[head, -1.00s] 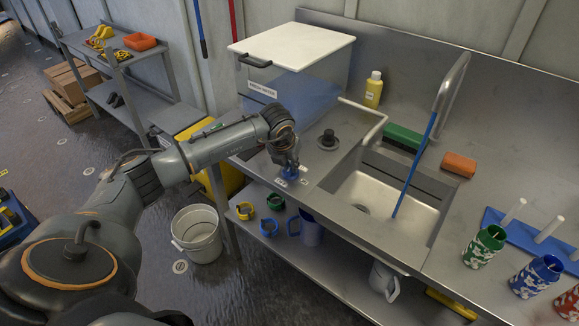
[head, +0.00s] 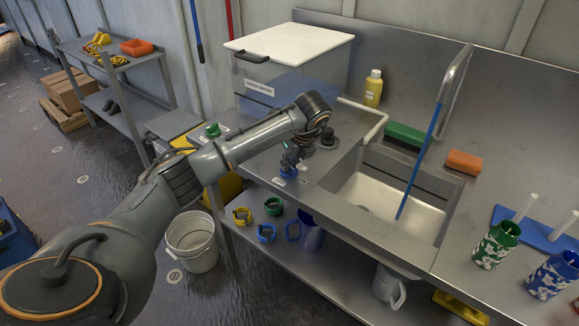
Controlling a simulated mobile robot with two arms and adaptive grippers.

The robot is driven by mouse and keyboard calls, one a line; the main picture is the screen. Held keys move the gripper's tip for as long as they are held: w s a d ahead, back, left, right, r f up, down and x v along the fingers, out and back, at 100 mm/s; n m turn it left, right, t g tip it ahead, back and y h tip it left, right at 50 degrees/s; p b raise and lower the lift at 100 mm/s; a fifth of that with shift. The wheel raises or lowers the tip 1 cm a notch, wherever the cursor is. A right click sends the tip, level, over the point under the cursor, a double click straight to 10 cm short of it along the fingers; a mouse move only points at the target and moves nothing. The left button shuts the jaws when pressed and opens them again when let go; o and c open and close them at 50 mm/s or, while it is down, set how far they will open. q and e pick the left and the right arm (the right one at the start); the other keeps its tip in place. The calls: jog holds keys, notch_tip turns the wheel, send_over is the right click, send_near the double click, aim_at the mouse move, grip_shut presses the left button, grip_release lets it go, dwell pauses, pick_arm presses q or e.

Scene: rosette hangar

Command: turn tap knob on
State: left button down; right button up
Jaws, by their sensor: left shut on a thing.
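A blue tap knob (head: 289,173) stands on the steel counter, left of the sink (head: 393,193), with small white labels beside it. My left gripper (head: 290,162) points down onto this knob and is shut on it. The fingers and wrist hide part of the knob, so I cannot read how far it is turned. My right gripper is not in view.
A dark round fitting (head: 328,141) sits close behind my left wrist. A white-lidded tank (head: 291,45) and a green knob (head: 213,130) are further back. A blue-handled tool (head: 421,155) leans in the sink. Cups and rings stand on the lower shelf (head: 330,262).

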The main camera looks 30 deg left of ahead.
pick_arm(q)
jog(key=shift+w+n+g+b, duration=0.15)
jog(key=shift+n+g+b, duration=0.5)
jog(key=shift+n, duration=1.25)
jog(key=c, duration=1.4)
grip_release()
jog(key=shift+o, duration=0.2)
jog(key=v, duration=1.2)
jog(key=shift+d, duration=0.2)
jog(key=shift+w, duration=0.1)
